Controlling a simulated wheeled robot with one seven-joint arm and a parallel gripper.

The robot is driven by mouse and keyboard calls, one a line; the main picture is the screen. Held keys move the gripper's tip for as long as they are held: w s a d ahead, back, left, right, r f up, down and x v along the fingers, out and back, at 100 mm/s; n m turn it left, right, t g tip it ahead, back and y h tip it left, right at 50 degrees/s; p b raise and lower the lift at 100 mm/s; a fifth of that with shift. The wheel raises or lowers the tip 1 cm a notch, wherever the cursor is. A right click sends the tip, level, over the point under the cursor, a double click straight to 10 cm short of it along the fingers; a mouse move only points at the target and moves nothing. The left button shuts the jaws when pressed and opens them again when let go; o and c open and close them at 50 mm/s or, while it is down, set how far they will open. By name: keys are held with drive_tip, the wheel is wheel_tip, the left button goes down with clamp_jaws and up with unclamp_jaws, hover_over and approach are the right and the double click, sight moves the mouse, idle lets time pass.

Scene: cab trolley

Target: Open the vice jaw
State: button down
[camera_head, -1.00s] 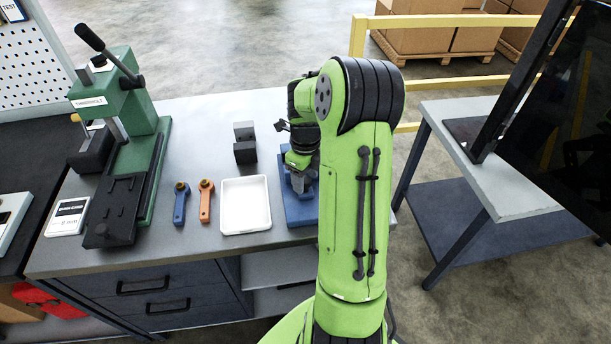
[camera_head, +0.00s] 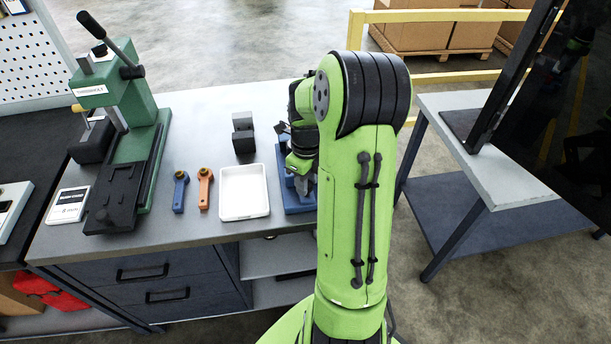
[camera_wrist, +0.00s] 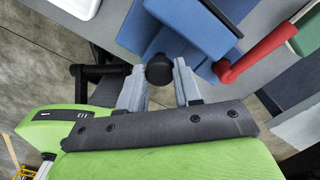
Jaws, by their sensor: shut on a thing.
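The blue vice (camera_head: 292,196) sits on the bench just right of the white tray, largely hidden behind my arm. In the wrist view the blue vice body (camera_wrist: 190,28) fills the top middle, with a round black knob (camera_wrist: 160,71) on its near side. A red handle (camera_wrist: 255,56) sticks out at its right. My gripper (camera_wrist: 160,82) has its two grey fingers either side of the black knob and is shut on it. In the head view my gripper (camera_head: 303,184) is at the vice, partly hidden. The jaw gap cannot be made out.
Left of the vice are a white tray (camera_head: 244,211), orange (camera_head: 205,188) and blue (camera_head: 181,191) tools, dark blocks (camera_head: 243,135) and a green press (camera_head: 128,150). A grey side table (camera_head: 480,180) with a dark screen stands right. Floor shows between bench and table.

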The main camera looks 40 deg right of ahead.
drive_tip(key=shift+w+d, duration=0.25)
drive_tip(key=shift+w, duration=0.1)
drive_tip(key=c, duration=0.8)
unclamp_jaws()
drive_tip(key=shift+s, duration=0.1)
drive_tip(key=shift+r, duration=0.1)
wheel_tip(320, 180, up, 16)
drive_tip(key=p, duration=0.3)
drive_tip(key=shift+f, duration=0.25)
